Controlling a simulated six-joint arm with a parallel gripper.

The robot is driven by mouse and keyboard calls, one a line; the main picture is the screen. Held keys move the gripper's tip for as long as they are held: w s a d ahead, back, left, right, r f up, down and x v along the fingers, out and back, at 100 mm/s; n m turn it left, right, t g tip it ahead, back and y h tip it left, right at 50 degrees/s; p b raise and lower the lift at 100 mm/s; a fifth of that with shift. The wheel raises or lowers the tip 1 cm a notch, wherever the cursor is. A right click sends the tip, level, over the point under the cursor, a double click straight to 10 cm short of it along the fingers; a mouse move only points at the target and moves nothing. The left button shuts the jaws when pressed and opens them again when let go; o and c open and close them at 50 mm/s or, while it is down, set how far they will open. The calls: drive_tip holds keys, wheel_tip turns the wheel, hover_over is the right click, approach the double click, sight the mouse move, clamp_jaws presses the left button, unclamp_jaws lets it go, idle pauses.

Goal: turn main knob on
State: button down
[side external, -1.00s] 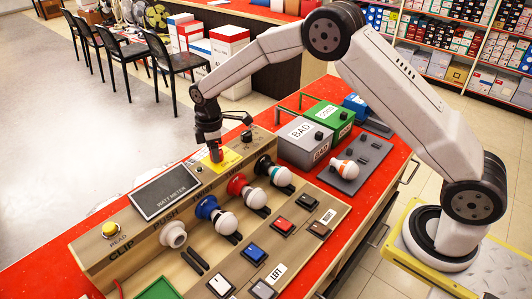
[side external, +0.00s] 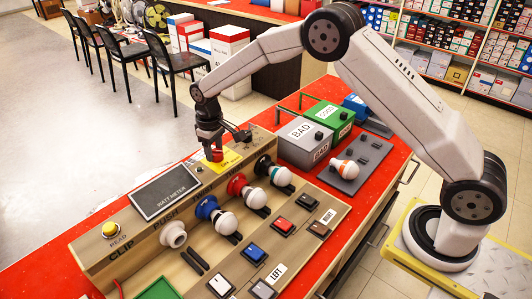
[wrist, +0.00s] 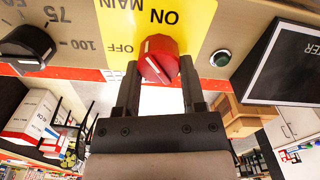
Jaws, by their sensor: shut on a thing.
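The red main knob (wrist: 158,62) sits on a yellow plate (wrist: 196,20) marked MAIN, ON and OFF, which appears upside down in the wrist view. A white line marks the knob's face; I cannot tell exactly which label it points to. My gripper (wrist: 160,80) is shut on the knob, with one dark finger on each side. In the side view my gripper (side external: 214,148) comes down from above onto the knob (side external: 218,155) and its yellow plate (side external: 232,158) on the sloped panel.
The BAD box (side external: 305,145) and green box (side external: 328,118) stand to the right.

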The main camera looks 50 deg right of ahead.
sight(216, 150)
drive_tip(key=m, duration=0.3)
drive_tip(key=shift+d+r+m, duration=0.1)
drive_tip(key=shift+d+m, duration=0.05)
drive_tip(key=shift+m, duration=0.15)
drive_tip(key=shift+d+m, duration=0.1)
drive_tip(key=shift+m, duration=1.8)
drive_tip(key=shift+c, duration=0.9)
unclamp_jaws()
drive_tip(key=shift+r, duration=3.85)
drive_tip(key=shift+s, duration=0.15)
